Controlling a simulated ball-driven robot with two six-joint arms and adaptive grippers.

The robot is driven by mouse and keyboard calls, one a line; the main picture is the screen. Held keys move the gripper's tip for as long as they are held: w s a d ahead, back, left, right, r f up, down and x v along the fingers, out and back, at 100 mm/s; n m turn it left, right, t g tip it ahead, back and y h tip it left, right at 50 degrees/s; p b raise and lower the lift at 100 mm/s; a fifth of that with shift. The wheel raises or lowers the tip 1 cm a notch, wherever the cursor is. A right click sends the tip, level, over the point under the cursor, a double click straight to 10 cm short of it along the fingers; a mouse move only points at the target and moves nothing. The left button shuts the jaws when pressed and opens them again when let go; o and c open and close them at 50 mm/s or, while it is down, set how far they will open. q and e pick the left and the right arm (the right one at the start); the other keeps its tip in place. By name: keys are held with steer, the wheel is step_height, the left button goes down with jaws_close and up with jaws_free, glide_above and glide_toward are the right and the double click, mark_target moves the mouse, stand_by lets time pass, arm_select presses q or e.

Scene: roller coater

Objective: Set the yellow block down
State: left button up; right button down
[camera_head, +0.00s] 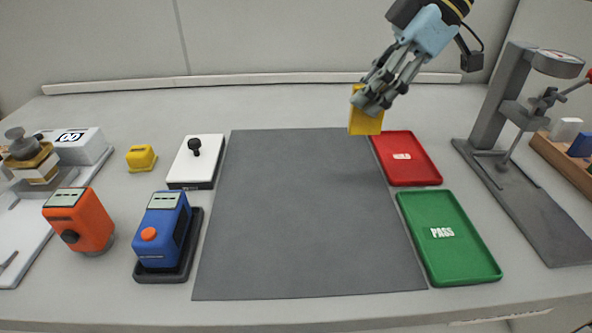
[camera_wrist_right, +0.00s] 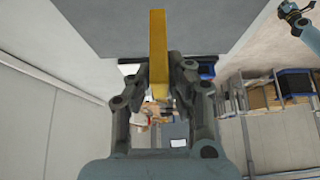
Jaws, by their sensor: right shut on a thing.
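A yellow block (camera_head: 365,119) is held by my right gripper (camera_head: 372,98), which is shut on it. The block hangs in the air near the far right corner of the grey mat (camera_head: 300,215), next to the red tray (camera_head: 425,172). In the right wrist view the block (camera_wrist_right: 158,45) shows edge-on as a narrow yellow strip between the two fingers (camera_wrist_right: 160,85).
A green tray (camera_head: 470,265) marked PASS lies in front of the red tray. A grey press stand (camera_head: 490,120) stands at the right. Orange (camera_head: 78,222) and blue (camera_head: 163,235) devices, a white-topped plate (camera_head: 205,167) and a small yellow piece (camera_head: 141,157) stand left. The mat is bare.

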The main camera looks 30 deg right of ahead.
steer(key=a+f, duration=0.3)
steer(key=w+a+f+b, duration=0.1)
steer(key=a+f, duration=0.6)
steer(key=shift+w+a+f+b, duration=0.1)
steer(key=shift+w+b, duration=0.15)
steer(key=shift+b, duration=0.15)
arm_select(q)
steer(key=f, duration=0.1)
steer(key=s+f, duration=0.1)
steer(key=shift+s+f, duration=0.25)
steer(key=shift+f, duration=0.1)
steer(key=shift+w, duration=0.15)
arm_select(e)
steer(key=c, duration=1.3)
jaws_free()
steer(key=shift+f, duration=0.1)
steer(key=shift+o, duration=0.2)
